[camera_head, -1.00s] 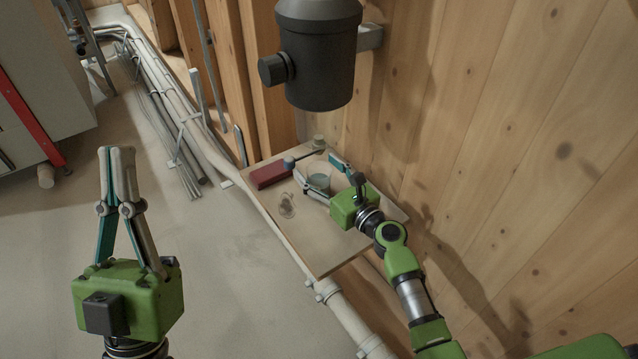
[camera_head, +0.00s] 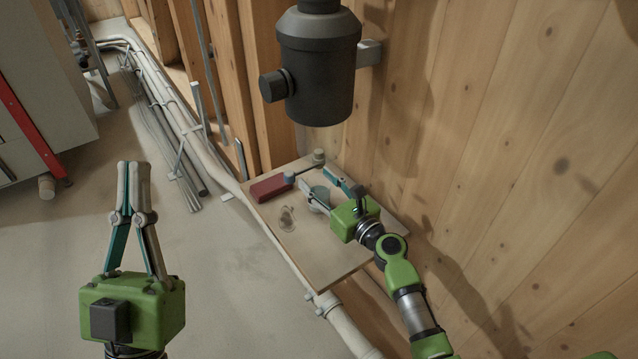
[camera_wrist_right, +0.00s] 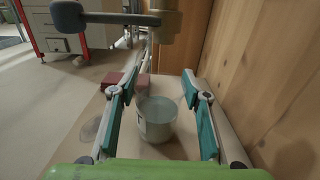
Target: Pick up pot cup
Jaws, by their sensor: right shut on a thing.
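The pot cup (camera_head: 319,200) is a small pale grey-green cup near the middle of the wooden shelf (camera_head: 325,268). It stands upright between my right gripper's fingers (camera_head: 326,187), which are shut on it. In the right wrist view the cup (camera_wrist_right: 157,122) shows its open top between the two teal-padded fingers (camera_wrist_right: 160,120). I cannot tell whether its base is clear of the shelf. My left gripper (camera_head: 134,166) points up over the floor at the left, fingertips together, empty and far from the cup.
A dark cylinder (camera_head: 318,80) hangs above the shelf's back. A wooden wall (camera_head: 500,150) bounds the right. White pipes (camera_head: 275,240) run along the shelf's left edge.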

